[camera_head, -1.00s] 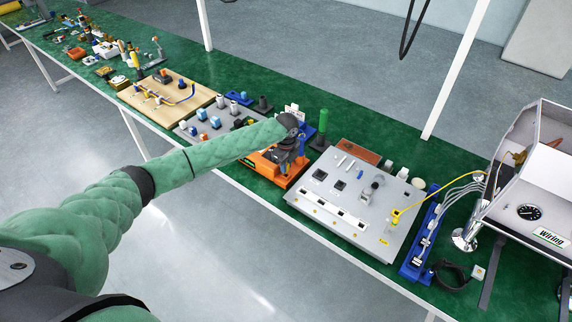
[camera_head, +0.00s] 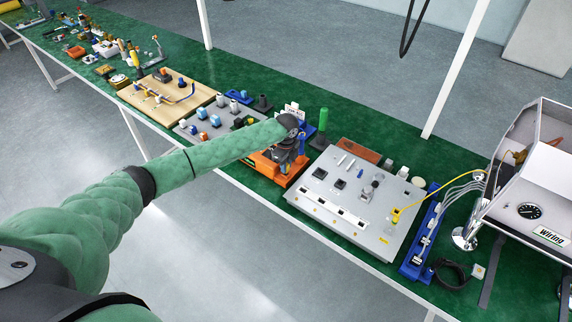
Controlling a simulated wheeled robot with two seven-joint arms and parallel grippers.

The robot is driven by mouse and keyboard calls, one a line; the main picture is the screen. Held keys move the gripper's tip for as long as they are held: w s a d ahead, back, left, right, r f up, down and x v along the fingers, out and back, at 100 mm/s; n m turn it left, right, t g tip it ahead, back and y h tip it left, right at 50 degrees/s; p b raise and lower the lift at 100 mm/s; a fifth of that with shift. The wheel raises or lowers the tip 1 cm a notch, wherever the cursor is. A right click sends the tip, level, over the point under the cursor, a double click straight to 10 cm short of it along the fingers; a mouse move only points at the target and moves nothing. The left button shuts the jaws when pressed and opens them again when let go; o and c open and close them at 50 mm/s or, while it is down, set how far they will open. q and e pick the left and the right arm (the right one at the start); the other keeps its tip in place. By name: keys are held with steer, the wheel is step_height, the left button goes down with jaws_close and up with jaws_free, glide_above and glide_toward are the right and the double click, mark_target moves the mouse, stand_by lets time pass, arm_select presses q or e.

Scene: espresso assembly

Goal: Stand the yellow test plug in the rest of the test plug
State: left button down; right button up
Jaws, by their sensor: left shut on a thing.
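A yellow plug (camera_head: 396,212) on a yellow cable sits at the right part of the grey panel (camera_head: 330,203); I take it for the test plug. I cannot make out which part is its rest. My left gripper (camera_head: 288,160) points down over the orange base (camera_head: 264,167), left of the panel and apart from the yellow plug. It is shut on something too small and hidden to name. My right gripper is not in view.
A blue strip (camera_head: 419,243) with cables stands right of the panel, beside a silver machine (camera_head: 540,170). A green cylinder (camera_head: 323,120) stands behind the orange base. A grey board (camera_head: 205,125) with blocks lies to the left. The green bench (camera_head: 350,115) is bare along its back edge.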

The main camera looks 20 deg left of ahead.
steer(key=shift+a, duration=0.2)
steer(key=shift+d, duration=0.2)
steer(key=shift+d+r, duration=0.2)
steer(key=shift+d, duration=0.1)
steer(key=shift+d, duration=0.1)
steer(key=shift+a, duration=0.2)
arm_select(q)
steer(key=shift+p, duration=0.4)
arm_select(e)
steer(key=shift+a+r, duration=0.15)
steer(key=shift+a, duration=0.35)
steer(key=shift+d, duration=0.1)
